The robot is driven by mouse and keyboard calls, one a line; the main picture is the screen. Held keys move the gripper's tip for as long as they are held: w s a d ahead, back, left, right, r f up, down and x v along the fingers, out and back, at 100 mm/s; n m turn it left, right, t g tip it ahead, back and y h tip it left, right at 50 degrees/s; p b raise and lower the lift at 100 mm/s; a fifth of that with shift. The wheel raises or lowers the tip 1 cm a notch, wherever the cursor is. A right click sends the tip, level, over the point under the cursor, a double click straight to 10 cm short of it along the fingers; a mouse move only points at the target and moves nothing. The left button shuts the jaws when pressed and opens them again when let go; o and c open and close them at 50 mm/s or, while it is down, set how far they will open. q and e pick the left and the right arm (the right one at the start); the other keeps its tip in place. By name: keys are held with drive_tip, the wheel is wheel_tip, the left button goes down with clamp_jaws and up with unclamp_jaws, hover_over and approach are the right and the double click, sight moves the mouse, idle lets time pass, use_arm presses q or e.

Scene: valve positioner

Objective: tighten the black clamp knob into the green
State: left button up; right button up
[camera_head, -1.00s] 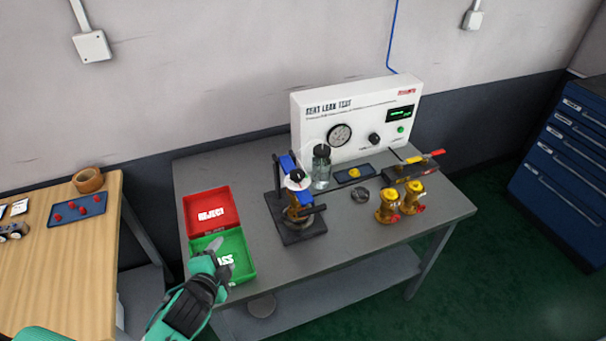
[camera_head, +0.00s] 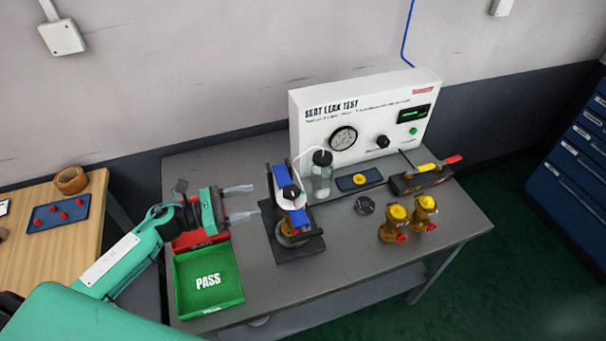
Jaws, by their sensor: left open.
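The black clamp knob (camera_head: 291,192) sits on top of the clamp fixture (camera_head: 298,247), which has blue uprights, a white round part under the knob and a dark base plate. A brass body shows low in the fixture. I cannot make out a green mark at the knob. My left gripper (camera_head: 256,201) is open and empty, its two pale fingers pointing right toward the fixture. The fingertips are a short way left of the knob and apart from it. My right gripper is not in view.
A green PASS tray (camera_head: 210,304) and a partly hidden red tray (camera_head: 186,241) lie left of the fixture. Behind it stand a clear bottle (camera_head: 321,179) and the white leak tester (camera_head: 368,108). Two brass valves (camera_head: 409,218) stand to the right.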

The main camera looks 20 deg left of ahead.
sight(298, 188)
use_arm(q)
drive_tip(key=p+x, duration=0.2)
drive_tip(key=x, duration=0.2)
drive_tip(key=p+x, duration=0.2)
drive_tip(key=x, duration=0.2)
drive_tip(key=p+x, duration=0.2)
drive_tip(key=x, duration=0.2)
drive_tip(key=shift+s+d+r, duration=0.15)
drive_tip(key=shift+d+r, duration=0.15)
drive_tip(key=shift+r, duration=0.05)
drive_tip(key=shift+d, duration=0.2)
drive_tip(key=shift+w+d+f, duration=0.15)
drive_tip(key=shift+w+f, duration=0.05)
drive_tip(key=shift+w, duration=0.1)
drive_tip(key=c, duration=1)
drive_tip(key=shift+o, duration=0.2)
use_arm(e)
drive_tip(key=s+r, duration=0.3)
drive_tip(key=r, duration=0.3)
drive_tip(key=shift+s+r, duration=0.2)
